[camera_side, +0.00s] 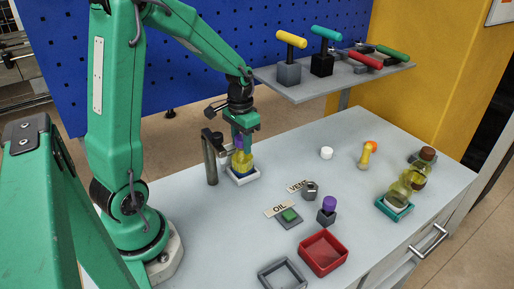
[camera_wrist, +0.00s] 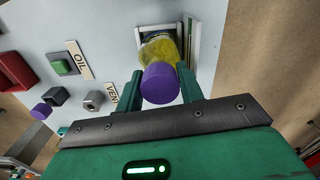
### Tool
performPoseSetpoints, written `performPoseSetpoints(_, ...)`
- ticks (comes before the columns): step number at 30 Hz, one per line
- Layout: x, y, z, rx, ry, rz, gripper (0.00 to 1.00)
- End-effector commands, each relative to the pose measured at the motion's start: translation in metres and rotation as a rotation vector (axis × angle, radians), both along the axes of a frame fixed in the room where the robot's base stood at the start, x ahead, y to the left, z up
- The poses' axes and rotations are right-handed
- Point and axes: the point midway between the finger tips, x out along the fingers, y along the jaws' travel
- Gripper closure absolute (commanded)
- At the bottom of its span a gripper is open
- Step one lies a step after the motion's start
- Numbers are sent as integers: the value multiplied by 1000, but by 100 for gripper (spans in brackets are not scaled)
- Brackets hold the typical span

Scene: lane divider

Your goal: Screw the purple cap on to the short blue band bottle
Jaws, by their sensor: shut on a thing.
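A purple cap (camera_side: 238,142) sits between the fingers of my gripper (camera_side: 239,138), which is shut on it. Directly below is a short yellow bottle (camera_side: 242,160) with a blue band low on it, upright in a white square holder (camera_side: 245,178). In the wrist view, the cap (camera_wrist: 160,84) lies between the fingertips of my gripper (camera_wrist: 160,88) and hides part of the bottle (camera_wrist: 158,48). The cap is in line with the bottle top and seems to meet it. How far it is seated or threaded I cannot tell.
A dark post (camera_side: 211,158) stands close left of the bottle. A second purple piece (camera_side: 329,203) is on a dark block. Right are a white cap (camera_side: 326,153), an orange-topped bottle (camera_side: 366,155) and a teal holder (camera_side: 394,208). A red tray (camera_side: 323,252) is in front.

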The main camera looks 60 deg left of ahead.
Motion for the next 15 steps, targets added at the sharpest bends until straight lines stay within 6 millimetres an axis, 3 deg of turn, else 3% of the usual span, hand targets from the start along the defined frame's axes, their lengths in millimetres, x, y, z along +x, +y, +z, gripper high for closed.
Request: performPoseSetpoints(15,0,0,0,0,0,-140,78)
